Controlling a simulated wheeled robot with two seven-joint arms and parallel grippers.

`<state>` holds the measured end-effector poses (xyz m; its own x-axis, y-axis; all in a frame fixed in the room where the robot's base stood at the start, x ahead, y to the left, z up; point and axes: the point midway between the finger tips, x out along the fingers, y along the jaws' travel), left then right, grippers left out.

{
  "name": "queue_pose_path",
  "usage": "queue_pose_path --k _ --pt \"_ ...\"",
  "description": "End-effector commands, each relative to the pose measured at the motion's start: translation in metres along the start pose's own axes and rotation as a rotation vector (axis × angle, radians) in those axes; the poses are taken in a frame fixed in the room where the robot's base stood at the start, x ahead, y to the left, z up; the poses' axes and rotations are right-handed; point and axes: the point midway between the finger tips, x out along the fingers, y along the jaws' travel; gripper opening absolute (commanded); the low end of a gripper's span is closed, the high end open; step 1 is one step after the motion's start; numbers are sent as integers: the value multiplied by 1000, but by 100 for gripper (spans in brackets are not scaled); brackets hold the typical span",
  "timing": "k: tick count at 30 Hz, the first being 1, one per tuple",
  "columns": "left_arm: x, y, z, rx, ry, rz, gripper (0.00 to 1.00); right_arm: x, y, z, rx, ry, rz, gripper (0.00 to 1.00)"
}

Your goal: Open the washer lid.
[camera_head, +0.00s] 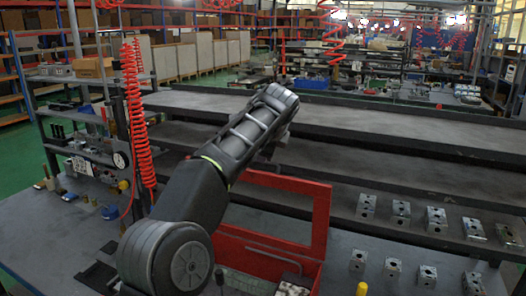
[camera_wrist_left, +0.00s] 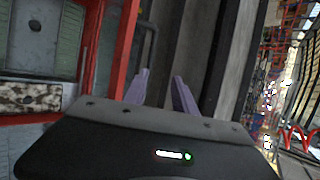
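The red washer (camera_head: 262,243) stands at the front middle of the bench. Its red framed lid (camera_head: 321,215) stands raised at the back, with a large window opening; my left arm covers its left part. A grey bent bar shows below the window. A speckled metal block (camera_head: 293,288) sits in the washer at the bottom edge. In the left wrist view, the red frame (camera_wrist_left: 122,50) and the block (camera_wrist_left: 30,98) lie left of my left gripper (camera_wrist_left: 163,78). Its two fingers are apart with nothing between them. In the head view its fingers are hidden by my arm. My right gripper is out of view.
Several metal valve blocks (camera_head: 436,220) stand in rows on the right. Long dark shelves (camera_head: 400,150) run behind the washer. A red coiled hose (camera_head: 137,120) hangs at the left, near small tools and fittings. A yellow-topped part (camera_head: 362,289) is at the bottom edge.

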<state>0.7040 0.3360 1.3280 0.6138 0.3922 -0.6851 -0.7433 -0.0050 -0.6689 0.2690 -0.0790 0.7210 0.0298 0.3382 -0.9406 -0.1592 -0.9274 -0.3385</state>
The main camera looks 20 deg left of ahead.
Motion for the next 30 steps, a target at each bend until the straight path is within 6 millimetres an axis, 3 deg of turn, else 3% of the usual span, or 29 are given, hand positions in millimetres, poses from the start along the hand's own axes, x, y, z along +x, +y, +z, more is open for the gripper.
queue_pose_path --k 21,30 --pt "-50 -19 -1 0 -1 1 33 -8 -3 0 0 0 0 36" --pt "-60 -22 -2 0 -1 3 33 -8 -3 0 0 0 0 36"
